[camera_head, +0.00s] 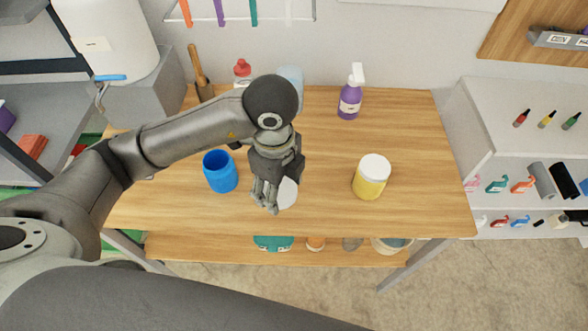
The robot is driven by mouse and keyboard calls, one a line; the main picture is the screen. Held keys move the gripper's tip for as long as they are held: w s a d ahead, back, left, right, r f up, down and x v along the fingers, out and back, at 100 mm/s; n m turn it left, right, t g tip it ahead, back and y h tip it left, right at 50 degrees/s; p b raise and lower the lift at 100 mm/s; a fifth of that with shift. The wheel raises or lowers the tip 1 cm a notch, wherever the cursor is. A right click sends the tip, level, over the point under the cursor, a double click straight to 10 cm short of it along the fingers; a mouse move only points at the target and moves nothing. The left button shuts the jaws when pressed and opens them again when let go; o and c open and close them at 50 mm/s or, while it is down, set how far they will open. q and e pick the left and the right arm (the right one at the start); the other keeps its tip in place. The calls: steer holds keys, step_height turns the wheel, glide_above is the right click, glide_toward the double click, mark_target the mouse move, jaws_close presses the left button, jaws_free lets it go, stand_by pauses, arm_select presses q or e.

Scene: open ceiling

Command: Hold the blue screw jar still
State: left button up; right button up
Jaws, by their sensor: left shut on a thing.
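The blue jar (220,172) stands upright on the wooden table, left of my left gripper. Its top is open and its blue inside shows. My left gripper (269,203) is to the right of the jar, apart from it, pointing down. It is shut on a white round thing (287,193) that looks like a lid; the fingers hide part of it. I cannot tell whether it touches the table. My right gripper is not in view.
A yellow jar (370,177) with a white lid stands on the table at the right. A purple spray bottle (350,94), a red-capped bottle (242,70) and a wooden-handled tool (198,72) stand at the back. The wooden table (425,140) is clear at its right end.

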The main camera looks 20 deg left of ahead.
arm_select(q)
steer(key=shift+n, duration=0.3)
steer(key=w+a+f+p, duration=0.1)
steer(key=w+f, duration=0.2)
steer(key=w, duration=0.1)
steer(key=w+a+f+p, duration=0.1)
steer(key=w+f, duration=0.1)
steer(key=w, duration=0.2)
steer(key=w+a+f, duration=0.2)
steer(key=w+f, duration=0.1)
steer(key=w, duration=0.1)
steer(key=shift+w+f+p, duration=0.15)
steer(key=shift+f+p, duration=0.2)
steer(key=shift+p, duration=0.05)
steer(key=shift+w+a+f, duration=0.15)
steer(key=shift+w+f, duration=0.35)
steer(key=shift+f, duration=0.15)
step_height(320, 180, down, 3)
steer(key=shift+p, duration=0.45)
steer(key=shift+f, duration=0.2)
steer(key=o, duration=1.1)
